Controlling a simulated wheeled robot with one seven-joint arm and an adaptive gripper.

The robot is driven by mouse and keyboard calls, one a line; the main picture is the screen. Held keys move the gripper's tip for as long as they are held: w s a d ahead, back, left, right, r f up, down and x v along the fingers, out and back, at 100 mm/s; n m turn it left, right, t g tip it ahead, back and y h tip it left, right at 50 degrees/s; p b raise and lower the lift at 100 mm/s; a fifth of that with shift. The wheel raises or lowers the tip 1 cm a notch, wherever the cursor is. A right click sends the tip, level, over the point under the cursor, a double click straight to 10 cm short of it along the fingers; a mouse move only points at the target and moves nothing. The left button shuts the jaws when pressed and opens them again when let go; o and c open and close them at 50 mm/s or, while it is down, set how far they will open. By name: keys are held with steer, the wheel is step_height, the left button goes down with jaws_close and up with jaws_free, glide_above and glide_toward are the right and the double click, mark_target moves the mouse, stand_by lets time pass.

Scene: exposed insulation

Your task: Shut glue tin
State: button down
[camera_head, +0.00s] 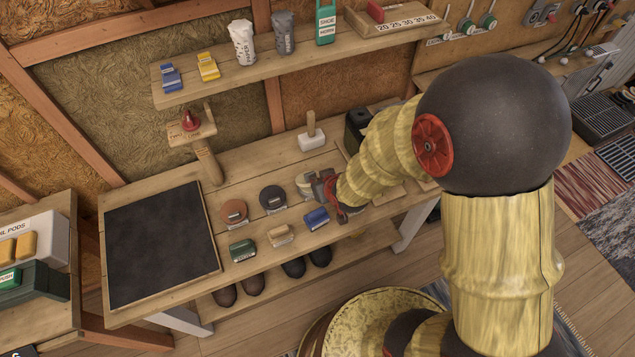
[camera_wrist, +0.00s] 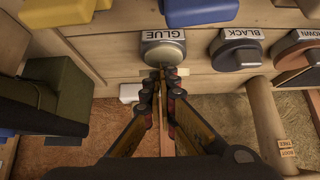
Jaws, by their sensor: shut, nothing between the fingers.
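The glue tin (camera_wrist: 163,50) is a round grey tin with a GLUE label at the top middle of the wrist view. In the head view the glue tin (camera_head: 303,183) shows as a pale disc at the right end of the tin row, partly covered by my gripper (camera_head: 322,188). In the wrist view my gripper (camera_wrist: 163,77) is shut and empty. Its fingertips are right at the tin's lower edge in the picture; I cannot tell whether they touch. I cannot tell how the lid sits.
The black tin (camera_head: 272,198) and brown tin (camera_head: 234,212) stand left of the glue tin. A blue brush (camera_head: 316,219) lies in front, with beige (camera_head: 280,236) and green (camera_head: 242,250) ones further left. The dark mat (camera_head: 160,245) is clear.

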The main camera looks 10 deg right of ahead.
steer(key=shift+r, duration=0.15)
stand_by(0.4)
steer(key=shift+r+p, duration=0.65)
